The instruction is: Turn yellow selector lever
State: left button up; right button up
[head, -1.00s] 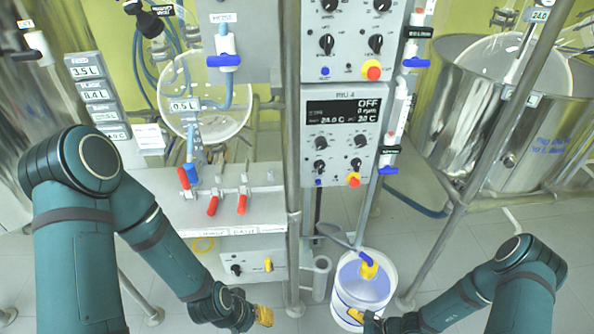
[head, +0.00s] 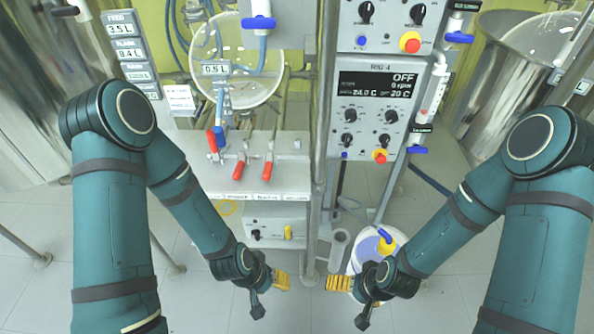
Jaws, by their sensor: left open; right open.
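The yellow selector lever (head: 288,232) stands upright on the front of a small grey box (head: 270,237) under the shelf. A black knob (head: 256,235) sits to its left on the same box. My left gripper (head: 283,280) has yellow fingers and is open, below the lever in the picture and apart from it. My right gripper (head: 337,283) is open, to the right of the left one, in front of the white bucket. Both grippers look empty.
A shelf (head: 240,185) with red-handled valves (head: 239,170) is above the box. A metal post (head: 315,200) stands just right of it. The white bucket (head: 375,250), with a yellow and blue fitting (head: 386,243), is further right. The control panel (head: 375,110) reads OFF.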

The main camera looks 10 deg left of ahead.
aim_at(288, 233)
jog(key=i+l+u, duration=0.45)
jog(key=l+u, duration=0.3)
